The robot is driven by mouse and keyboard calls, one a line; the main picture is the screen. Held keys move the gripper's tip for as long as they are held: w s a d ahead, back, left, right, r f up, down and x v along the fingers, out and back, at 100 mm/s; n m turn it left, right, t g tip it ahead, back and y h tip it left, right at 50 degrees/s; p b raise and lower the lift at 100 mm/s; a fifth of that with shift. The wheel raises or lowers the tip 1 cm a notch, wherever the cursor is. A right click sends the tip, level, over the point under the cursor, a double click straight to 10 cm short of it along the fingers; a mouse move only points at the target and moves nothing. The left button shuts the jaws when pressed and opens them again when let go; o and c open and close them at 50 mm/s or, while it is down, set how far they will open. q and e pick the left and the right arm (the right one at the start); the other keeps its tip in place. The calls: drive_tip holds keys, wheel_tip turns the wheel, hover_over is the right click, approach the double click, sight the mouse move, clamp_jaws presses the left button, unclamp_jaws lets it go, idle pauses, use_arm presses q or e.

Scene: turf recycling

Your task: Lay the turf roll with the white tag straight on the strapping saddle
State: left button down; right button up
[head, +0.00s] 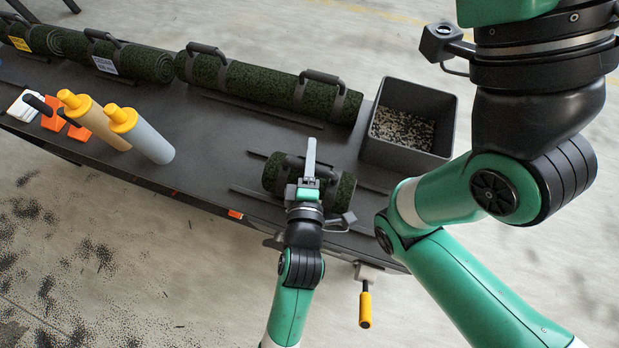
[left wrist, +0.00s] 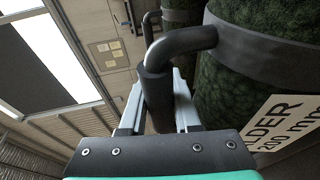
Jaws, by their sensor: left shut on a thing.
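My left gripper (head: 311,155) is shut on the dark handle of a short green turf roll (head: 273,175), at the front right of the dark table. In the left wrist view the handle (left wrist: 157,95) lies between the fingers, and a white tag (left wrist: 285,125) with black print shows on this roll (left wrist: 240,90). Thin dark rails (head: 250,191) at the roll's ends look like the strapping saddle. Whether the roll touches them I cannot tell. My right gripper is out of view.
Longer turf rolls (head: 260,84) with handles line the back; one bears another white tag (head: 105,66). A grey bin (head: 440,120) of granules stands right of the held roll. Two yellow-capped cartridges (head: 148,140) are at left. A yellow-handled part (head: 365,308) hangs at the front edge.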

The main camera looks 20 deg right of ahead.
use_arm(q)
drive_tip(key=shift+f, duration=0.5)
idle(0.8)
drive_tip(key=c, duration=0.6)
unclamp_jaws()
drive_tip(key=shift+o, duration=0.3)
drive_tip(key=shift+f, duration=0.3)
drive_tip(key=shift+s+a+r+p, duration=0.15)
drive_tip(key=shift+s+r+p, duration=0.05)
drive_tip(key=shift+s+p, duration=0.2)
drive_tip(key=p+v, duration=0.3)
drive_tip(key=v, duration=0.7)
drive_tip(key=shift+s+a, duration=0.2)
drive_tip(key=shift+s, duration=0.1)
drive_tip(key=shift+r, duration=0.1)
